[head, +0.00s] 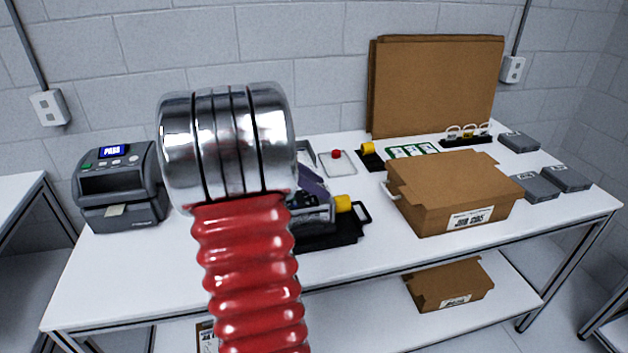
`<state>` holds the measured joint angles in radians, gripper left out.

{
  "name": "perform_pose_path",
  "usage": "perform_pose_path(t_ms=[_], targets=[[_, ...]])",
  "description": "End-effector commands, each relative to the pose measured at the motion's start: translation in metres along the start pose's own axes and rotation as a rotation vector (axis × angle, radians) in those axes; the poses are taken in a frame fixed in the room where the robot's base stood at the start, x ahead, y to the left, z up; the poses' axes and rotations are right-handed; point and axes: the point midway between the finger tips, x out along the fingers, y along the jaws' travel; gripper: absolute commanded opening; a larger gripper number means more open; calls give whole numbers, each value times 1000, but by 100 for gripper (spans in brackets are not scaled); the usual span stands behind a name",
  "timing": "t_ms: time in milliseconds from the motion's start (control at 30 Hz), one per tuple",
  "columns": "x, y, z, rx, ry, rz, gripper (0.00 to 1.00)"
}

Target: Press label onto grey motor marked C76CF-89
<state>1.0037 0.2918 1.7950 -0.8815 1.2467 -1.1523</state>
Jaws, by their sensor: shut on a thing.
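My arm, a red ribbed sleeve with a shiny metal joint, fills the centre-left of the head view. My gripper is not visible, and I cannot tell where it is or what it holds. Behind the joint is a dark fixture (335,233) with a yellow knob (343,203), partly hidden. A grey and purplish part beside it cannot be made out. Flat grey units lie at the right of the bench: one at the back (519,141), one at the right (566,178) and one beside the carton (535,187). Their markings are too small to read, and no motor marked C76CF-89 can be identified.
A dark grey machine (122,188) with a "PASS" screen and a pale slip stands at the left. A closed brown carton (452,193) is at the right front, with tall cardboard (435,85) behind. A red button (337,154) and green-edged cards (411,151) lie mid-bench. The front-left surface is clear.

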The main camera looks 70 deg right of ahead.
Motion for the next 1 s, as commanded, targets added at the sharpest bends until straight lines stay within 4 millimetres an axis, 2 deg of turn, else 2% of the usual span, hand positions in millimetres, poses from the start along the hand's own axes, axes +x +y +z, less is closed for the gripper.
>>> perform_pose_path(t_ms=[233,633,667,933,1000], targets=[[10,0,-6,-1,0,-2,19],[13,0,-8,-1,1,-2,19],[13,-1,-8,-2,1,-2,40],[14,-1,-9,-2,2,-5,59],[14,-2,-9,-3,3,-6,61]])
